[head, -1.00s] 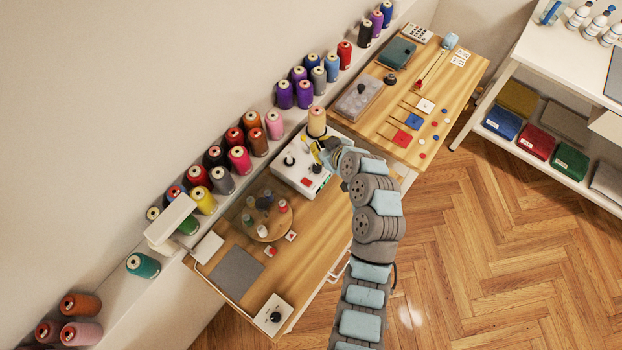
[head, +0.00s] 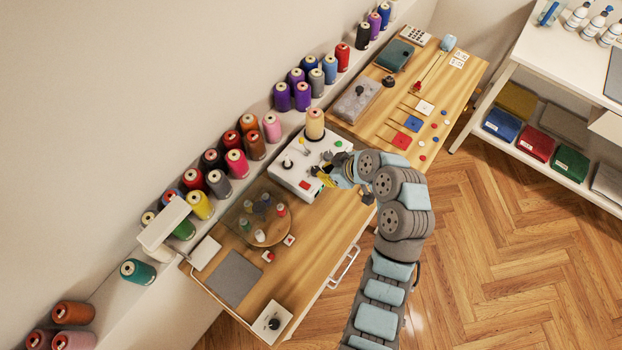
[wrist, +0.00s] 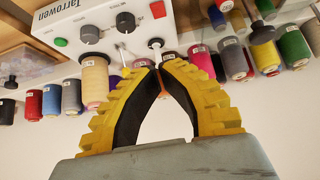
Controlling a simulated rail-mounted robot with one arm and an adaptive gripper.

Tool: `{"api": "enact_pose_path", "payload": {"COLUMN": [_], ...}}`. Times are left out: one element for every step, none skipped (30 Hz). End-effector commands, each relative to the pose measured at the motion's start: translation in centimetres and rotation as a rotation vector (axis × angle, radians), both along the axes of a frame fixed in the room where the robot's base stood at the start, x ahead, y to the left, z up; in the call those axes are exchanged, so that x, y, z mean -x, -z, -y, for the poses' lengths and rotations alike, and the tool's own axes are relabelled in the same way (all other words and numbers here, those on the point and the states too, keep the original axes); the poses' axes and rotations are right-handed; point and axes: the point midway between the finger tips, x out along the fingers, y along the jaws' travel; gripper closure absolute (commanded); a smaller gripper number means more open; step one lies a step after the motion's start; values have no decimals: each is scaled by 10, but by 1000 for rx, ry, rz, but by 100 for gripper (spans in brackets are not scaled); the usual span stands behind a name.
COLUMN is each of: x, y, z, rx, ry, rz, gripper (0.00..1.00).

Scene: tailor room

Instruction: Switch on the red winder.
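I see no winder with a red body. The white machine (head: 290,178) stands on the wooden table with a cream thread cone (head: 314,124) at its back. It has a red button (head: 305,185), a green button (head: 338,143) and dark knobs. My gripper (head: 322,172) is over the panel's front side. Its yellow fingers (wrist: 152,68) nearly meet at the tips, beside one lever; I cannot tell whether they touch it.
A round tray (head: 243,225) with small spools is left of the machine. Thread cones line the wall shelf (head: 110,295). A grey box (head: 356,102) and coloured squares lie on the table to the right. The floor (head: 500,270) in front is clear.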

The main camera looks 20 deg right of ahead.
Motion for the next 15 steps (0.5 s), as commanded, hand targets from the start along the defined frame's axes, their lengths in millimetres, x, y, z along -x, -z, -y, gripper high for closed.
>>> {"api": "enact_pose_path", "payload": {"x": [-1,-2,-3,-5,-6,-9,-11,-14,-17,-19,-22,-25,-28,-30,-33], "y": [1,2,5,7,9,13,16,19,24,28,32,37,40,43,47], "z": [-1,-2,-3,-4,-6,-7,-8,-10,-11,-13,-14,-16,-17,-18,-20], "rx": [-1,-1,-2,-2,-3,-3,-2,-2,-3,-3,-4,-3,-2,-2,-3], "ry": [-1,-1,-2,-4,-4,-4,-3,-3,-2,-3,-4,-4,-2,-2,-2], "rz": [0,-2,-2,-2,-3,-3,-1,-1,-2,-3,-4,-4,-2,-1,-2], "gripper": [100,100,100,100,100,100,100,100,100,100,100,100,100,100,100]}}
